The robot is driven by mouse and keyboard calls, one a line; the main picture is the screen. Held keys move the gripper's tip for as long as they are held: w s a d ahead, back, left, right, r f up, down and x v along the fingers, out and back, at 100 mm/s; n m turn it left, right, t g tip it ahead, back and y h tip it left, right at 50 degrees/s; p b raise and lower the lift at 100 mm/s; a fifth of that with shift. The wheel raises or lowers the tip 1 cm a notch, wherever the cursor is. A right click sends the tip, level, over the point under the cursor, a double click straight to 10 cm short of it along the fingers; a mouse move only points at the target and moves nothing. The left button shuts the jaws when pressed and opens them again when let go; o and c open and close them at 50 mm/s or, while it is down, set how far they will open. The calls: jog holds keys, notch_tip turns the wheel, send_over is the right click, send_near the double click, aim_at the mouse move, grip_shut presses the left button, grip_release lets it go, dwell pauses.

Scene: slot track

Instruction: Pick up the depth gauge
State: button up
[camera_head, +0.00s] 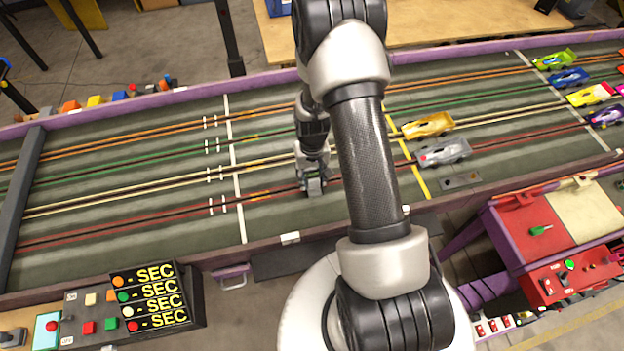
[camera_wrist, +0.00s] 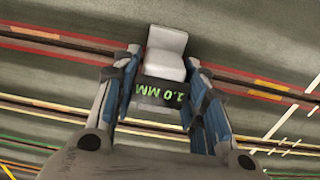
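The depth gauge is a small light-grey block (camera_wrist: 166,45) with a dark display reading "2.0 MM" in green. In the head view the gauge (camera_head: 314,187) is at the red-lined slot of the track, small and partly covered by my gripper (camera_head: 312,172). My gripper points down over it. In the wrist view my gripper (camera_wrist: 161,62) has one blue-grey finger on each side of the gauge, very close to its sides. I cannot tell whether the fingers touch it. The gauge's underside is hidden.
A gold car (camera_head: 428,125) and a silver car (camera_head: 444,152) stand on the track right of my arm. More cars (camera_head: 568,77) stand at the far right. A timer board (camera_head: 150,297) is at the lower left, a red bench (camera_head: 540,235) at the right. The track left of my gripper is clear.

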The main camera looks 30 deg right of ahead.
jog(key=c, duration=0.8)
